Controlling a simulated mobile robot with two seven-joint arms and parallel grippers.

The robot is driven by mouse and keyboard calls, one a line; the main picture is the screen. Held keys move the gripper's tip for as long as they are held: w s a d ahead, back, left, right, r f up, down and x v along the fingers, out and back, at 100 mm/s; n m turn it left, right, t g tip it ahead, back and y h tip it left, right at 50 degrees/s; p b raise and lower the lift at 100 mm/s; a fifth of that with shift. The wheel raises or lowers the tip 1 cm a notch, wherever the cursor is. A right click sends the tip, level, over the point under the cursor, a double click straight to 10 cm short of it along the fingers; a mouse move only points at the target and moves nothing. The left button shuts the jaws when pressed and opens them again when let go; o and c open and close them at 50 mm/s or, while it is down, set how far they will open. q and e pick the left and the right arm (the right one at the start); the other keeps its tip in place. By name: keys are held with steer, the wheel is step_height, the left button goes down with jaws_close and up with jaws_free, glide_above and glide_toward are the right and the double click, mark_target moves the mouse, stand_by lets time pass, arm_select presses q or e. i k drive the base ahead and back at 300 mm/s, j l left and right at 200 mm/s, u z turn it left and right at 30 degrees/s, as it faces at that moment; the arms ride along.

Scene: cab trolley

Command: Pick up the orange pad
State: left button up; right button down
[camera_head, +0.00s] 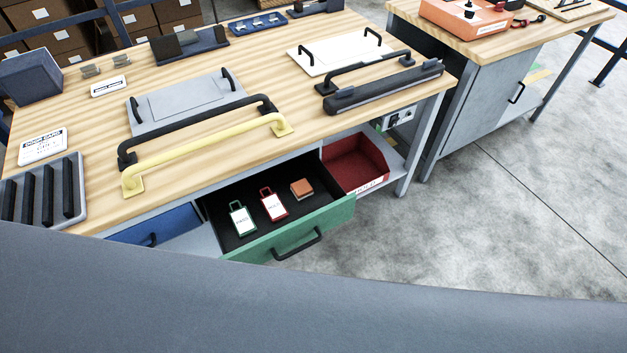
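The orange pad (302,189) is a small block with an orange-brown top. It lies in the open green-fronted drawer (292,231), on the dark drawer floor towards the right side. To its left in the drawer lie a red-framed tag (273,205) and a green-framed tag (242,219), apart from the pad. Neither of my grippers is in view.
A wooden workbench (215,101) stands over the drawer, with a yellow handle bar (205,150) near its front edge. A red bin (355,166) sits right of the drawer, a blue drawer (155,225) left of it. Grey floor is clear at right.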

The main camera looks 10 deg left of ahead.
mark_target(300, 189)
steer(key=i+l+u, duration=0.2)
steer(key=i+l, duration=0.15)
steer(key=l, duration=0.3)
steer(key=i+l+u, duration=0.1)
steer(key=l, duration=0.25)
steer(key=i+l+z, duration=0.1)
steer(key=l, duration=0.1)
